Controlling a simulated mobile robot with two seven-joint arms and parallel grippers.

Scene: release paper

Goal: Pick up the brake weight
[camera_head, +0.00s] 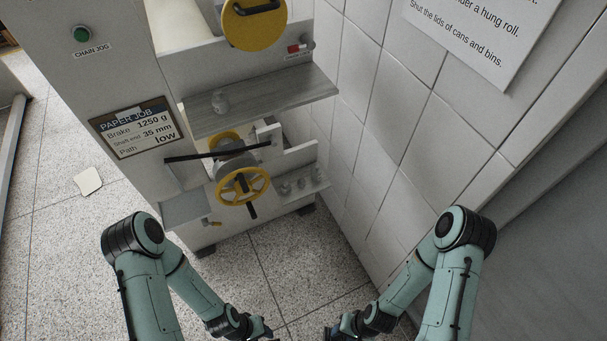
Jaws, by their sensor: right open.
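Several small grey weight-like pieces (301,184) stand on a low ledge at the right of the machine, beside a yellow handwheel (242,186). I cannot tell which is the brake weight. My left gripper (267,331) is at the bottom edge, mostly cut off, and its jaws cannot be made out. My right gripper (329,334) is open at the bottom edge, partly cut off. Both are low in front of the machine, apart from the pieces.
A job card (137,128) on the machine reads Brake 1250 g, Shaft end 35 mm, Path low. A dark bar (218,152) crosses above the handwheel. A tiled wall (390,150) bounds the right. A pale square (88,181) lies on the speckled floor; floor before the machine is clear.

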